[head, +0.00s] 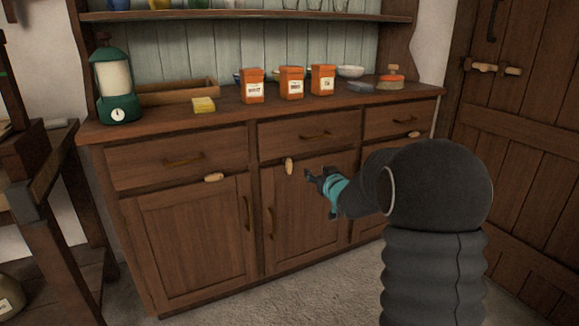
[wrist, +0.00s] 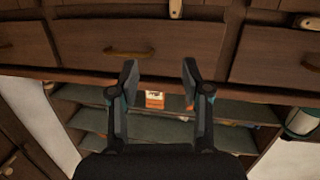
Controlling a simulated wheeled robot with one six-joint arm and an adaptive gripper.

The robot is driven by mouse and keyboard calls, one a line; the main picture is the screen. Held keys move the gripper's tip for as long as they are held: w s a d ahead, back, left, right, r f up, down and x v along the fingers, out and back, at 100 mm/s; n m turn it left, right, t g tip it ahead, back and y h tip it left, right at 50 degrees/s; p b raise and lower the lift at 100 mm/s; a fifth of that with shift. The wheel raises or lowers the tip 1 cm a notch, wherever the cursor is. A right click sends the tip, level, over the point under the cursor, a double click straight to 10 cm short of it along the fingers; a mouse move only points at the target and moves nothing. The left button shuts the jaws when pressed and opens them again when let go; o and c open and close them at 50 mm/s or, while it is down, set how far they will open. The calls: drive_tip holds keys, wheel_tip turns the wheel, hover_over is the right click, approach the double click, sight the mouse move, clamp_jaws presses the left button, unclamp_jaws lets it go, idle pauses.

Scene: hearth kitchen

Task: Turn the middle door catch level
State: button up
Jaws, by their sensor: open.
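The middle door catch (head: 289,166) is a small pale wooden piece at the top of the middle cupboard door (head: 300,215). It stands upright, while the left catch (head: 213,177) and the right catch (head: 414,134) lie about level. In the wrist view, which appears upside down, the middle catch (wrist: 175,8) is at the top edge, partly cut off. My gripper (head: 310,176) is in front of the middle door, just right of the catch in the head view. Its fingers are apart and empty in the wrist view (wrist: 160,70), not touching the catch.
Drawers with curved handles (head: 314,135) sit above the doors. The worktop (head: 225,112) holds a green lantern (head: 115,85), a yellow sponge (head: 203,105), orange boxes (head: 291,83) and a brush (head: 389,80). A plank door (head: 520,150) is at right. A wooden stand (head: 45,215) is at left.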

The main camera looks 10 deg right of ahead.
sight(290, 163)
drive_tip(key=w+a+f+y, duration=0.1)
drive_tip(key=w, duration=0.4)
drive_tip(key=w+a+f+n+y+p, duration=0.1)
drive_tip(key=w+a+f, duration=0.1)
drive_tip(key=w, duration=0.4)
drive_tip(key=w+a+f+t+y, duration=0.1)
drive_tip(key=w+a+f, duration=0.1)
drive_tip(key=w, duration=0.4)
drive_tip(key=shift+w+a, duration=0.1)
drive_tip(key=shift+w, duration=0.05)
clamp_jaws()
